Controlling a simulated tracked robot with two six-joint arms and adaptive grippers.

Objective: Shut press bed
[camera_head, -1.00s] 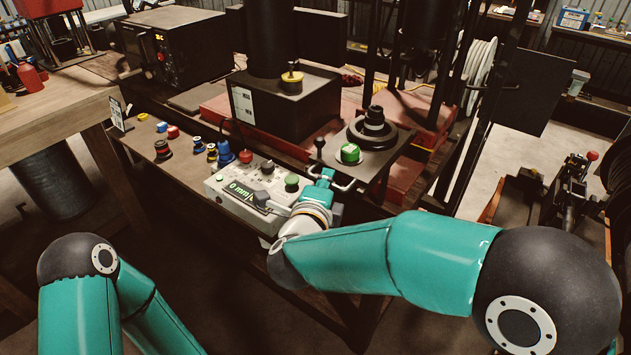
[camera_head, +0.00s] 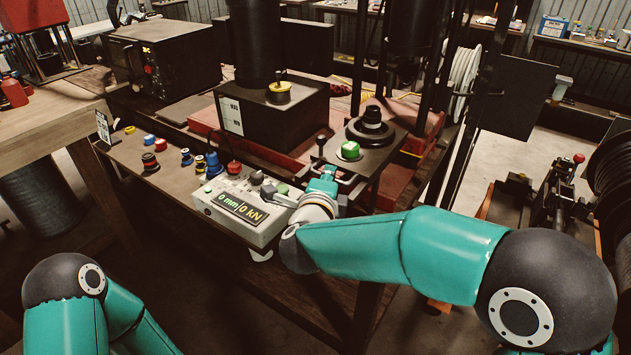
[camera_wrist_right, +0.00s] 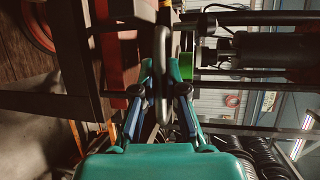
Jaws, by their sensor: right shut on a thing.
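The press bed (camera_head: 387,165) is a dark plate sticking out at the front of the press. It carries a round black die (camera_head: 371,130) and a green-topped part (camera_head: 348,150). A metal bar handle (camera_head: 346,182) is on its front edge. My right gripper (camera_head: 325,181) is at this handle. In the right wrist view the fingers (camera_wrist_right: 160,98) are shut around the handle bar (camera_wrist_right: 162,70). My left arm shows only at the lower left of the head view; its gripper is out of view.
A control box (camera_head: 240,212) reading "0 mm/0 kN" sits left of my right gripper. Several coloured fittings (camera_head: 185,158) lie on the bench behind it. A black lever (camera_head: 321,145) stands by the bed. A black block (camera_head: 275,115) stands behind. The floor in front looks clear.

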